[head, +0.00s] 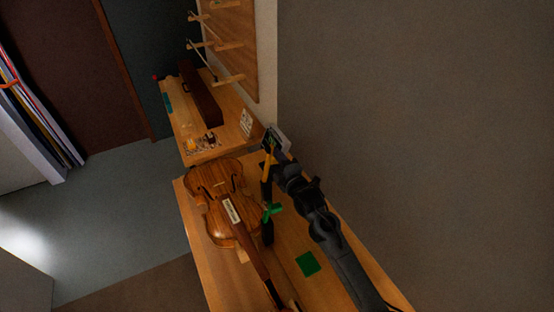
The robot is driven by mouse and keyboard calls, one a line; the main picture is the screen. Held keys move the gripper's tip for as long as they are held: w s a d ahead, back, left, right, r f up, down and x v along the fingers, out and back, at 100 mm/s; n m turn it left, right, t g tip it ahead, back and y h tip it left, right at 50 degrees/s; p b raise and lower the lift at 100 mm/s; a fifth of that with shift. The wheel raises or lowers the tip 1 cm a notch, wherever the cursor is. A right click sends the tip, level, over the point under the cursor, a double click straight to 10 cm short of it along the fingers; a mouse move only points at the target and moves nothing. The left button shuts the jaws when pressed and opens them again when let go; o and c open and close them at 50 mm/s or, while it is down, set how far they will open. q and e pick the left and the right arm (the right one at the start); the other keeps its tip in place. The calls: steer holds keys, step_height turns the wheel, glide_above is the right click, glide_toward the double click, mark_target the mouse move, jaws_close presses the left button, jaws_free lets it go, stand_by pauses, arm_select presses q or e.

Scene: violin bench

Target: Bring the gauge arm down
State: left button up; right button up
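The gauge arm appears to be the yellow-orange bar (268,160), raised steeply beside the violin. It stands at a dark post (267,232) with a green piece (272,209) on it. My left gripper is out of view.
A green square (307,263) lies flat on the bench (345,240). A second bench (231,120) behind holds a long dark case (201,95) and small bottles (209,138). A pegboard (236,50) stands at the wall. Open floor lies left.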

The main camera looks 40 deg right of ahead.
mark_target(265, 168)
jaws_close()
steer(key=shift+a+r, duration=0.15)
steer(key=shift+w+a+r+n+p, duration=0.1)
steer(key=shift+a+r+n+p, duration=0.2)
steer(key=shift+n+p, duration=0.35)
steer(key=shift+w+a+r+n+p, duration=0.15)
steer(key=shift+a+r+n+p, duration=0.15)
steer(key=shift+a+n+p, duration=0.6)
steer(key=n, duration=0.1)
steer(key=a+n+p, duration=0.1)
steer(key=n, duration=0.1)
steer(key=shift+w+a+r, duration=0.1)
steer(key=shift+w+a, duration=0.05)
steer(key=shift+a, duration=0.15)
steer(key=shift+w+a+n+p, duration=0.1)
steer(key=shift+a+n+p, duration=0.35)
steer(key=o, duration=0.5)
jaws_free()
